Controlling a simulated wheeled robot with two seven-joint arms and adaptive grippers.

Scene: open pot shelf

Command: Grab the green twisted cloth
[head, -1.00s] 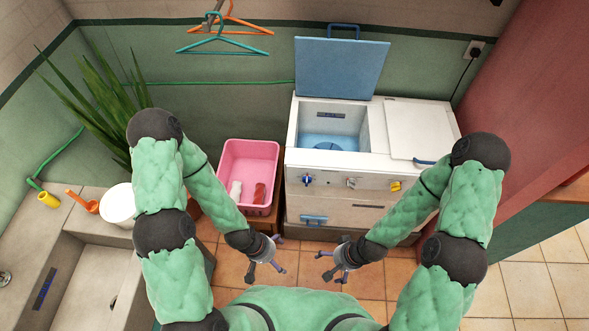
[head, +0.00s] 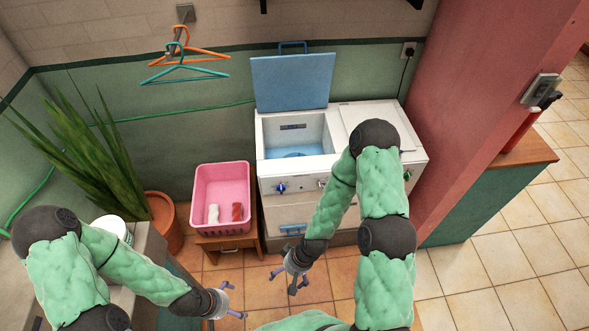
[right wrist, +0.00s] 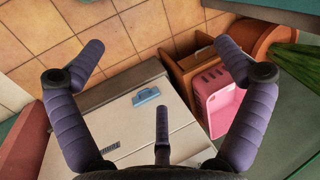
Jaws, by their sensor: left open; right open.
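I see no green twisted cloth in either view. My left gripper (head: 228,302) is open and empty over the tiled floor, low in the head view. My right gripper (head: 290,279) is open and empty in front of the washing machine's lower front. In the right wrist view its spread purple fingers (right wrist: 160,75) have nothing between them. The pink basket (head: 222,184) holds a white item (head: 213,213) and a red item (head: 237,211). The washing machine (head: 379,118) has its blue lid (head: 292,82) raised, and its tub bottom is partly hidden.
The basket stands on a low wooden stand (head: 228,243) left of the machine. A potted plant (head: 164,222) and a concrete sink are at left. Orange and teal hangers (head: 184,75) hang on the wall. A counter (head: 530,149) is at right; tiled floor there is clear.

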